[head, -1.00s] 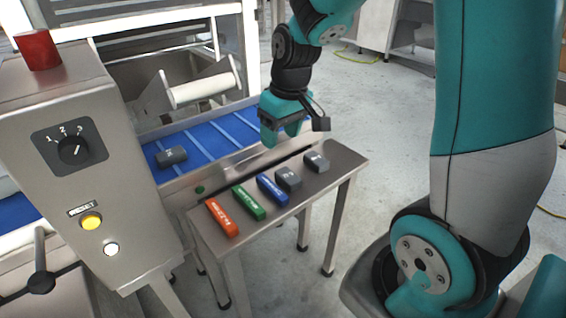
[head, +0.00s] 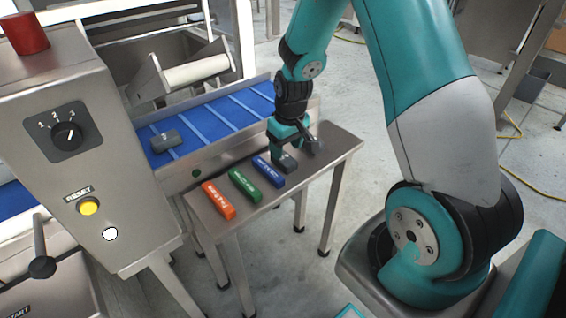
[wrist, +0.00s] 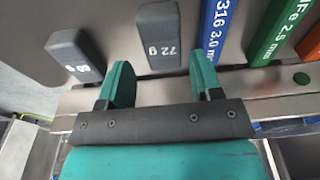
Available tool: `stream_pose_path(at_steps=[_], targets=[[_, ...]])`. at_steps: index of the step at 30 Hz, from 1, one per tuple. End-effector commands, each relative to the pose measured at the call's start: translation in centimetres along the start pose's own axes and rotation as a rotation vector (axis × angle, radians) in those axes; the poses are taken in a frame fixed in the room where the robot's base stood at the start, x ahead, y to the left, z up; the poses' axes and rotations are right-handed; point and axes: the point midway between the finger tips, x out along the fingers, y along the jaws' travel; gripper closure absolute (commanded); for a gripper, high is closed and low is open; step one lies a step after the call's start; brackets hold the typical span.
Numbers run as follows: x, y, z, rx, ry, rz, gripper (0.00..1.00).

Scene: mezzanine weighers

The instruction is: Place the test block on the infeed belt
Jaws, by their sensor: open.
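My gripper (head: 283,150) is low over the small steel side table (head: 235,225), with its jaws open. In the wrist view its two teal fingers (wrist: 162,75) stand on either side of the near end of a dark grey block marked 72 g (wrist: 158,35). I cannot tell whether they touch it. In the head view this block (head: 287,164) shows partly below the gripper. A second grey block (wrist: 76,55) lies to the left in the wrist view.
Blue (head: 268,171), green (head: 244,184) and orange (head: 218,200) blocks lie in a row on the table, left of my gripper. A steel control box (head: 70,130) with a dial and a yellow button stands at the left. The belt's right part is clear.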

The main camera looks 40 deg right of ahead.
Motion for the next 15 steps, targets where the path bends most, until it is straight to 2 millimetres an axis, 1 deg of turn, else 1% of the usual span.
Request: stream_pose_path(at_steps=[1, 3, 7, 10, 15], targets=[[0.9, -0.1, 0.1, -0.001, -0.006, -0.002, 0.41], [2.1, -0.3, 0.2, 0.0, -0.006, -0.002, 0.41], [3.8, -0.3, 0.1, 0.0, -0.004, -0.001, 0.41], [4.4, -0.3, 0.1, 0.0, -0.002, -0.001, 0.41], [4.4, -0.3, 0.1, 0.0, -0.001, 0.0, 0.41]])
